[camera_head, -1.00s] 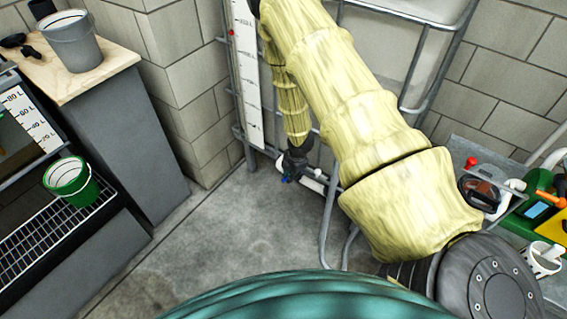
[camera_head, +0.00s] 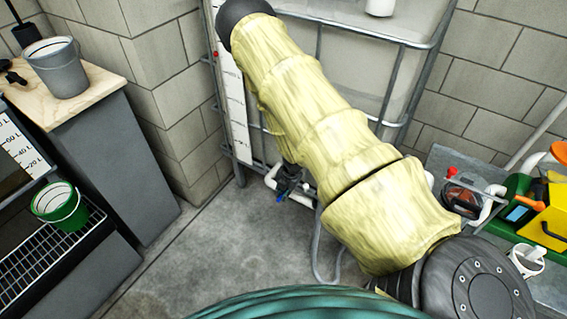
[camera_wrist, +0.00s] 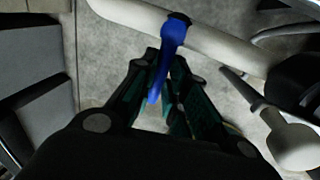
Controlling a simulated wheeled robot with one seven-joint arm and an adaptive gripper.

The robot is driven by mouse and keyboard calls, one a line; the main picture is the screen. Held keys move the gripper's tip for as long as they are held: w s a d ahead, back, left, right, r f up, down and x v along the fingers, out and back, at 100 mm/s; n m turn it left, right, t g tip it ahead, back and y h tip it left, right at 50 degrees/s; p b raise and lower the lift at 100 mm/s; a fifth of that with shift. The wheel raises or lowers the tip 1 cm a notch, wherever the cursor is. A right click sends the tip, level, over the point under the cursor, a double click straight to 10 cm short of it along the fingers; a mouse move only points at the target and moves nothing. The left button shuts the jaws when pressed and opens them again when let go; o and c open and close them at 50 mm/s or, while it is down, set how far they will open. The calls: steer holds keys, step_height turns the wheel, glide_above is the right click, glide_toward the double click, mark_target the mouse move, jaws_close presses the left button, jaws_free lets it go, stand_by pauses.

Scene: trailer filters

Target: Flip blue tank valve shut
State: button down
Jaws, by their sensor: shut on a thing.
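The blue tank valve handle (camera_wrist: 171,37) sits on a white pipe (camera_wrist: 220,47) in the wrist view and hangs down between my fingers. My gripper (camera_wrist: 166,72) is shut on the handle, with a dark finger on each side of it. In the head view my gripper (camera_head: 288,176) is small and dark, low in front of the tank frame. A bit of blue (camera_head: 280,198) shows just below it, beside the white pipe (camera_head: 301,198). My pale-sleeved arm hides part of this area in the head view.
The metal tank frame (camera_head: 345,29) stands behind my arm. A grey bucket (camera_head: 58,69) stands on a wood-topped counter at left, with a green bucket (camera_head: 60,207) on a rack below. A yellow-green device (camera_head: 550,215) stands at right. The floor (camera_head: 205,260) is clear.

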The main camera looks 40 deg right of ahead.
steer(key=c, duration=1.4)
jaws_free()
steer(key=shift+c, duration=0.2)
steer(key=shift+r, duration=0.1)
step_height(320, 180, up, 12)
steer(key=s+d, duration=0.1)
steer(key=s, duration=0.1)
steer(key=shift+f, duration=0.2)
steer(key=shift+s+a, duration=0.1)
steer(key=shift+s, duration=0.05)
steer(key=s+a+f+m+y+p, duration=0.1)
steer(key=s+a+f+m+p, duration=0.3)
steer(key=s+a+m, duration=1)
steer(key=s+a+m+g+h, duration=0.1)
steer(key=s+a+m, duration=0.2)
steer(key=s, duration=0.4)
steer(key=s+a+m+g+p, duration=0.1)
steer(key=s+a+m, duration=0.3)
steer(key=s+m, duration=0.2)
steer(key=s, duration=0.2)
steer(key=shift+s+r+h, duration=0.2)
steer(key=shift+s+h, duration=0.1)
steer(key=shift+h, duration=0.1)
